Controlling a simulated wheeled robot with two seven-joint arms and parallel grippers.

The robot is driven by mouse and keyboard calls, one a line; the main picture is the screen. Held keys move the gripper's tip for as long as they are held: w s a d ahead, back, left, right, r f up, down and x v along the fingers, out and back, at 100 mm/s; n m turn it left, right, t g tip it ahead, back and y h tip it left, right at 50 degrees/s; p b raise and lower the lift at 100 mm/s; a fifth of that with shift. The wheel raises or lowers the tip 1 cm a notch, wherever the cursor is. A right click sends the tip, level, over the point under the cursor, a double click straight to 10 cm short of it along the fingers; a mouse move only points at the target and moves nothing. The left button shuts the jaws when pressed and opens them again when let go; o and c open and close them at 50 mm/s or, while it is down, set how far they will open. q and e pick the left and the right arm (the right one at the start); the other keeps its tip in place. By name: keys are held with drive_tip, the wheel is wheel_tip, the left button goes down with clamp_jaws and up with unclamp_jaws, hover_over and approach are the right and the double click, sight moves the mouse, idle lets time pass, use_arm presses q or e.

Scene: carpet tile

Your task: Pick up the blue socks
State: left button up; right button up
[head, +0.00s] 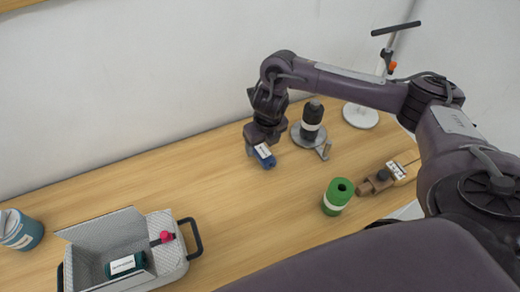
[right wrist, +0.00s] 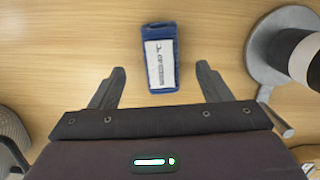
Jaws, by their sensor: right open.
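The blue socks (head: 264,156) are a small dark blue bundle with a white label band, lying on the wooden table. In the right wrist view the blue socks (right wrist: 161,58) lie ahead of the fingertips, centred between the two fingers. My left gripper is not in view.
A black spool on a grey round stand (head: 309,137) is close right of the socks. A green roll (head: 337,196), a brown wooden tool (head: 379,180) and a white-based stand (head: 361,116) are further right. A grey box (head: 175,262) and a teal can (head: 21,231) are left. The table centre is clear.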

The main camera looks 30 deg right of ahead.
sight(263, 151)
drive_tip(key=shift+s+f, duration=0.1)
drive_tip(key=shift+f, duration=0.35)
drive_tip(key=f, duration=0.1)
drive_tip(key=f+p, duration=0.1)
drive_tip(key=f, duration=0.1)
drive_tip(key=shift+w+f, duration=0.25)
drive_tip(key=shift+f, duration=0.15)
drive_tip(key=shift+w+f, duration=0.1)
drive_tip(key=shift+f, duration=0.2)
drive_tip(key=c, duration=0.5)
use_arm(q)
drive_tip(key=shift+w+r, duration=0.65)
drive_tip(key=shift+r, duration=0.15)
use_arm(e)
drive_tip(key=c, duration=0.6)
